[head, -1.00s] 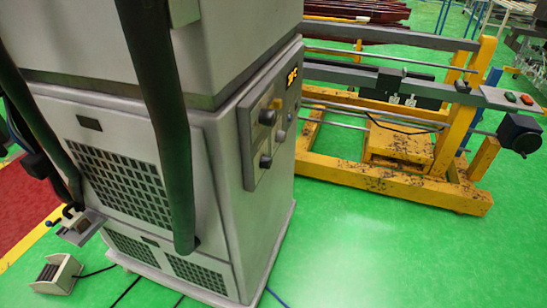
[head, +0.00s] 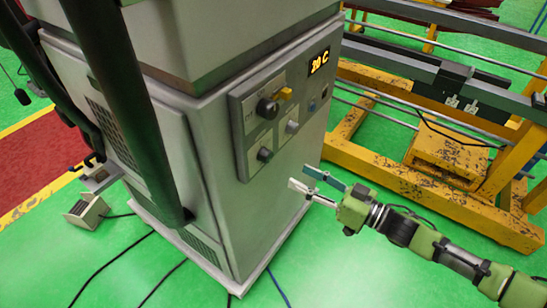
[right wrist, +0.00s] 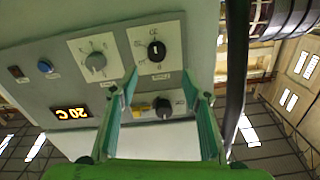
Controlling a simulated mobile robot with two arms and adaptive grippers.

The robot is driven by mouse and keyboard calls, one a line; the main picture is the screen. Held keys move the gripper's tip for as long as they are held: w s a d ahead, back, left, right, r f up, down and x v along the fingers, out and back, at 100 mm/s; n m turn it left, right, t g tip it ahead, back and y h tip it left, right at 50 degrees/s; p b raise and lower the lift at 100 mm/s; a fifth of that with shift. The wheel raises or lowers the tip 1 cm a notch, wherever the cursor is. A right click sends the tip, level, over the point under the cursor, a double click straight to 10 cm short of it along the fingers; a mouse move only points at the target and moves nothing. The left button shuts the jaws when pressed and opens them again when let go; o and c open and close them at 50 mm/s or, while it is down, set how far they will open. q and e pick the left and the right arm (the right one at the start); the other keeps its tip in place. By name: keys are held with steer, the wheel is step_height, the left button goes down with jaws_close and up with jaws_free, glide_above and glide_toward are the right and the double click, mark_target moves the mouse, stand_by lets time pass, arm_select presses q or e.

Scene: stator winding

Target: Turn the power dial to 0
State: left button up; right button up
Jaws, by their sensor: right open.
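The grey machine's control panel (head: 240,130) faces my right gripper. It carries an upper black dial (head: 267,109) beside a yellow switch (head: 285,94), a grey dial (head: 292,127) and a lower black dial (head: 265,154). I cannot read which is the power dial. My right gripper (head: 300,177) is open and empty, right of and below the lower black dial, apart from the panel. The right wrist view shows the panel upside down, with the lower black dial (right wrist: 157,50) and the upper one (right wrist: 163,107) near the line between the fingers. My left gripper is out of view.
An orange display (head: 318,62) seems to read 20 C, above a blue button (head: 324,92). A thick dark bar (head: 125,100) hangs before the machine's left side. A yellow frame (head: 430,190) stands behind at right. Cables and a pedal (head: 87,210) lie on the green floor.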

mark_target(270, 159)
steer(key=p+x, duration=0.2)
steer(key=x, duration=0.7)
steer(key=shift+w, duration=0.35)
steer(key=shift+w+a, duration=0.15)
steer(key=shift+a, duration=0.05)
steer(key=shift+w+a+f, duration=0.1)
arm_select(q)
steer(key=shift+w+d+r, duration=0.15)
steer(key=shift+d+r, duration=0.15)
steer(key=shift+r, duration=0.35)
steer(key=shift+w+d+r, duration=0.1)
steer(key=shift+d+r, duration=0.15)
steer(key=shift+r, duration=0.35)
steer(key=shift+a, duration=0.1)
arm_select(e)
steer(key=c, duration=1.1)
